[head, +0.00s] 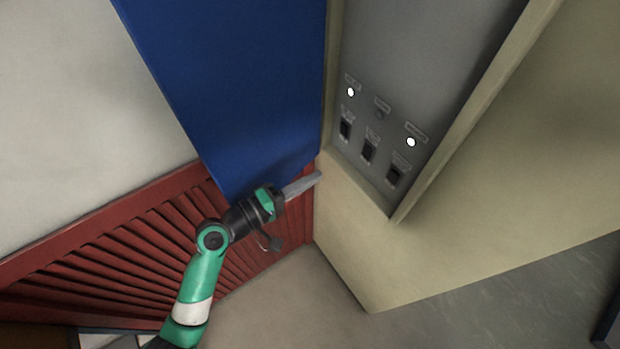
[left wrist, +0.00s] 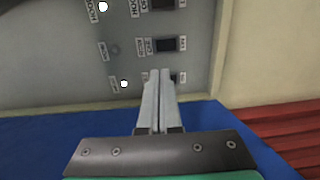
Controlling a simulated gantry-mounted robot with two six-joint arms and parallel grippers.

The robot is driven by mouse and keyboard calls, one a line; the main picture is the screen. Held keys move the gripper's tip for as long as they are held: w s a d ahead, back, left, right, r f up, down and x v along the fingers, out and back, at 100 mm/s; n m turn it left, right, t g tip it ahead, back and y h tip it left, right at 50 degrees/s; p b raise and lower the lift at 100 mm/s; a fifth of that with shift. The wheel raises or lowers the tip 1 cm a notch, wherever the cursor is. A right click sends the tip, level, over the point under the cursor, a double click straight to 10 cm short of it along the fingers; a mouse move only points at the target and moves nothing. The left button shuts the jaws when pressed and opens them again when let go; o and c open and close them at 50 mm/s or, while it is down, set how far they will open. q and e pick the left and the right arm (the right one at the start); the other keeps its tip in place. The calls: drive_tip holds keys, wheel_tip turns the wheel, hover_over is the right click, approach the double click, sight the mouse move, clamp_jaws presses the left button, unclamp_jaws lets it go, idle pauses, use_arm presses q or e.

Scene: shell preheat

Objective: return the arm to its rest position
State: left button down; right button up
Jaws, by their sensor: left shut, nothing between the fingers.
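My left gripper (head: 318,176) is shut and empty, its grey fingers together. In the head view its tips are in front of the cream cabinet's lower left edge, below and left of the switches. In the left wrist view the closed fingers (left wrist: 159,74) point towards the grey control panel (left wrist: 60,60) and partly cover one dark switch (left wrist: 175,78). I cannot tell whether the tips touch anything. The green and black left arm is raised and reaches up from the bottom of the head view. My right gripper is not in view.
The grey panel (head: 420,60) is recessed in the cream cabinet (head: 480,230). It has dark switches (head: 369,149), two lit white lamps (head: 351,92) (head: 411,142) and one unlit lamp (head: 379,114). A blue panel (head: 230,80) and red slats (head: 110,250) stand behind the arm.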

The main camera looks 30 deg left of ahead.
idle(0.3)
use_arm(q)
drive_tip(key=d+r+m+t+h+p, duration=0.1)
drive_tip(key=d+r+m+p, duration=0.15)
drive_tip(key=r, duration=0.85)
drive_tip(key=d+r+m+t+h+p, duration=0.1)
drive_tip(key=d+r+m+t+h, duration=0.2)
drive_tip(key=r, duration=0.9)
drive_tip(key=d+r+m+p, duration=0.15)
drive_tip(key=r+m, duration=0.25)
drive_tip(key=r, duration=0.7)
drive_tip(key=s+a+r+m+t+y, duration=0.2)
drive_tip(key=s+r+t+y, duration=0.1)
drive_tip(key=r, duration=0.5)
drive_tip(key=s+a+r+m+t+y, duration=0.3)
drive_tip(key=s+r+y, duration=0.3)
drive_tip(key=r, duration=0.2)
drive_tip(key=shift+s+a+r+t, duration=0.25)
drive_tip(key=shift+r+t, duration=0.15)
drive_tip(key=shift+t, duration=0.1)
drive_tip(key=shift+h, duration=0.3)
